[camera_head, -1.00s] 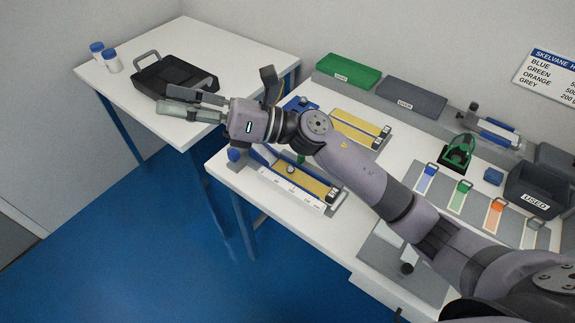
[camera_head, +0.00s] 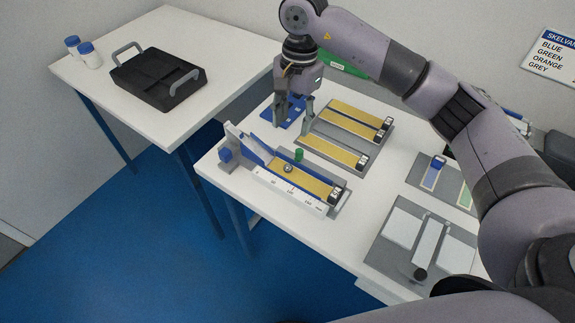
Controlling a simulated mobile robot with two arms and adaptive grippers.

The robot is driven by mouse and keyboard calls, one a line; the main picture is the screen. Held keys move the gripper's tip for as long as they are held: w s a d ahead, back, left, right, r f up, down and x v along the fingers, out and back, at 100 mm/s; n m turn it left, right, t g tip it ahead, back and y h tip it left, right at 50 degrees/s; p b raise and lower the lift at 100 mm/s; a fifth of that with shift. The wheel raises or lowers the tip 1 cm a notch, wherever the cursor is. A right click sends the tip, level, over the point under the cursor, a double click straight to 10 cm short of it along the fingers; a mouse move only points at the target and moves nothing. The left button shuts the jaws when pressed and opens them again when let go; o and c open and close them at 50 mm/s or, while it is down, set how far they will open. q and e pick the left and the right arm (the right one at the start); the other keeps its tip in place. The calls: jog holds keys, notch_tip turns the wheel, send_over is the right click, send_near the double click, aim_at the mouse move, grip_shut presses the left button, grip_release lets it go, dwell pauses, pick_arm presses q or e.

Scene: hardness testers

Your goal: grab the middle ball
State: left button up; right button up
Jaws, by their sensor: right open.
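My right gripper (camera_head: 293,114) points down with its two fingers apart, over a small blue block (camera_head: 293,121) on the white table. The fingers and gripper body cover much of the block. I cannot make out clear balls on it or between the fingers. A small shiny grey ball (camera_head: 289,168) sits on the yellow strip of the front tester (camera_head: 313,184), nearer the table's front edge and apart from the gripper. My left gripper is out of view.
Two yellow-strip testers (camera_head: 333,151) lie right of the gripper. A green peg (camera_head: 299,155) stands behind the front tester. A black caddy (camera_head: 157,82) and white bottles (camera_head: 89,55) are on the left table. A grey plate (camera_head: 381,257) lies at the front right.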

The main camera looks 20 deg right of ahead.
jog(key=p, duration=0.2)
send_over(288, 165)
jog(key=f, duration=0.8)
jog(key=shift+w+d+f, duration=0.2)
jog(key=shift+d+f, duration=0.05)
jog(key=shift+d, duration=0.05)
jog(key=f, duration=0.1)
jog(key=f+p, duration=0.1)
jog(key=f, duration=0.2)
jog(key=shift+s+a+f+p, duration=0.25)
jog(key=shift+s+f+p, duration=0.05)
jog(key=shift+f+p, duration=0.1)
jog(key=shift+f, duration=0.3)
jog(key=shift+c, duration=0.4)
grip_shut()
